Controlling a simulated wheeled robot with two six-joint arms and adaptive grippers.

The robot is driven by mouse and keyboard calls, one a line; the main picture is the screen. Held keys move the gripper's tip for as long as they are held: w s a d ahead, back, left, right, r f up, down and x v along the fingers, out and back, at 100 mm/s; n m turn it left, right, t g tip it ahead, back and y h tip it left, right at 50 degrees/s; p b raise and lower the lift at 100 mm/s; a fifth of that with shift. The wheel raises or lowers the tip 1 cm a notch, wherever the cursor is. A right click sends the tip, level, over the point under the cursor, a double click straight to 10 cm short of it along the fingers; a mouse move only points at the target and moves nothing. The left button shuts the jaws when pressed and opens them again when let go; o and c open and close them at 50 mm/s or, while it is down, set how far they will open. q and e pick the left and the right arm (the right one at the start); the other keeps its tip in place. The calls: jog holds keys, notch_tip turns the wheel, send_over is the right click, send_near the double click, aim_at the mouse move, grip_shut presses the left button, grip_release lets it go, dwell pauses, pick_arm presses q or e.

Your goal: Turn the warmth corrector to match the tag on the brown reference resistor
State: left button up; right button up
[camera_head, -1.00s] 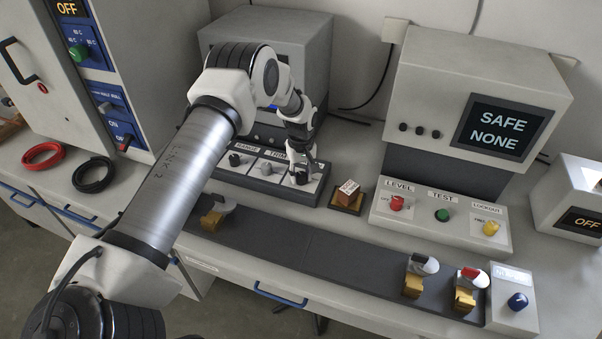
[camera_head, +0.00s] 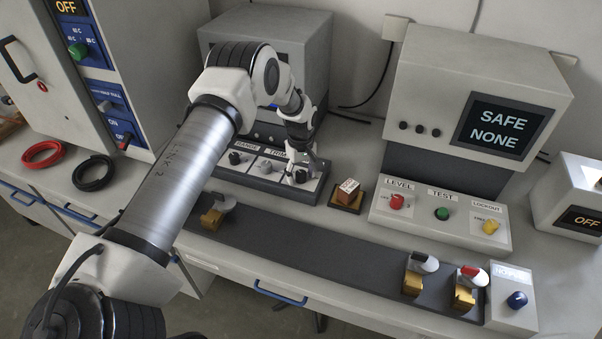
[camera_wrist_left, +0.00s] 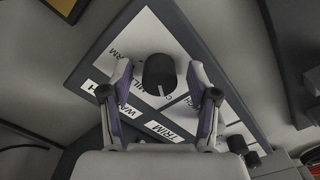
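The warmth corrector appears to be the black knob (camera_head: 301,175) at the right end of the panel with the RANGE and TRIM labels. In the left wrist view the knob (camera_wrist_left: 157,70) has a pale pointer, with partly hidden words around it. My left gripper (camera_head: 302,164) is just above the knob. In the left wrist view its fingers (camera_wrist_left: 160,80) are spread on either side, with gaps to the knob. The brown reference resistor (camera_head: 342,199) sits right of the panel with a white tag (camera_head: 349,187), whose print is too small to read. My right gripper is not in view.
Two other panel knobs, a black one (camera_head: 235,158) and a grey one (camera_head: 266,167), are left of my gripper. The tester console (camera_head: 440,222), with its screen reading SAFE NONE, stands to the right. A dark rail (camera_head: 320,262) runs along the front.

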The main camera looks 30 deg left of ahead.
aim_at(301, 172)
pick_arm(q)
jog(key=shift+r, duration=0.1)
notch_tip(301, 172, up, 12)
dwell(0.4)
dwell(0.3)
